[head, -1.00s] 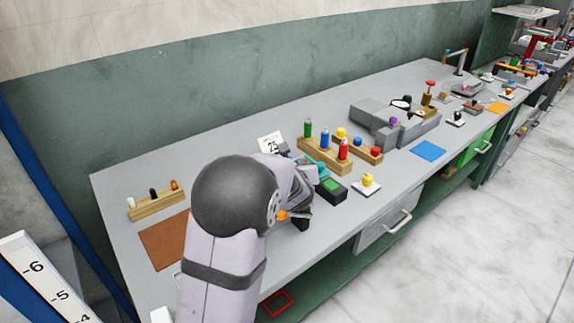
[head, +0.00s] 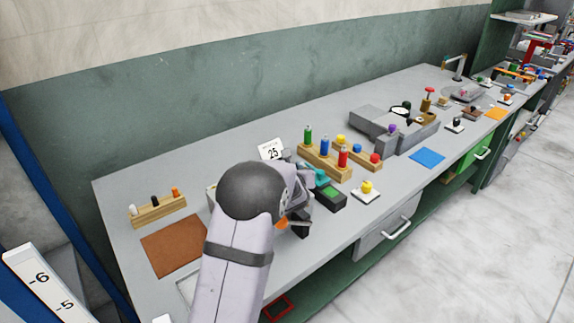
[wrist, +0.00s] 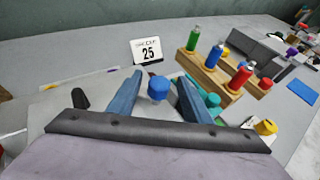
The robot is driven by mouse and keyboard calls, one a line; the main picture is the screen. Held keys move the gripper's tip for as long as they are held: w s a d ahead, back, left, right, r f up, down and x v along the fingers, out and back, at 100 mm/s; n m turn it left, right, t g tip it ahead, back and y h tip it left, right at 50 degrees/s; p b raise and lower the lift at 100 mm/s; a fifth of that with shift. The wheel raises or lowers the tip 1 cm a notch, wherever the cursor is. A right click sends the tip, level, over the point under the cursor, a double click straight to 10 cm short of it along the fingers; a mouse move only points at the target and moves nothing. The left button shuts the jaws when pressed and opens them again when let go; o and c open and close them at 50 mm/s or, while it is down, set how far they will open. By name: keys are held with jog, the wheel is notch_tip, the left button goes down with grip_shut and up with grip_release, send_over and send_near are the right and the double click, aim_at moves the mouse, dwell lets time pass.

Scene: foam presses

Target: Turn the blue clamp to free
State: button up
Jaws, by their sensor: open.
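A blue faceted knob, which looks like the blue clamp (wrist: 158,90), shows in the wrist view in front of the number sign. My gripper (wrist: 160,77) is open, with one blue-grey finger on each side of the knob in the picture and a visible gap to each. I cannot tell whether the fingertips are down at the knob's height. What the knob sits on is mostly hidden by my gripper. In the head view my arm hides the clamp, and my gripper (head: 299,208) shows only in part, low over the bench.
A sign reading 25 (wrist: 147,50) stands behind the knob. A wooden rack (head: 325,160) with green, blue and red bottles stands to the right, near a teal-and-dark device (head: 330,194) and a yellow knob on a white plate (head: 366,189). A brown mat (head: 172,246) lies left.

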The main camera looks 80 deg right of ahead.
jog(key=shift+w+d+f, duration=0.15)
jog(key=shift+d+f, duration=0.1)
jog(key=shift+d, duration=0.25)
jog(key=c, duration=1.1)
jog(key=shift+o, duration=0.2)
jog(key=shift+f, duration=0.1)
jog(key=b, duration=0.2)
jog(key=shift+d+f+b, duration=0.1)
jog(key=shift+b, duration=0.3)
jog(key=m+g+b, duration=0.1)
jog(key=g+b, duration=0.1)
jog(key=b, duration=0.6)
jog(key=shift+m, duration=0.3)
jog(key=m+g+b, duration=0.1)
jog(key=g+b, duration=0.1)
jog(key=b, duration=1.1)
jog(key=shift+w+m, duration=0.15)
jog(key=shift+m, duration=0.25)
jog(key=m+g+b, duration=0.1)
jog(key=b, duration=0.2)
jog(key=shift+b, duration=0.3)
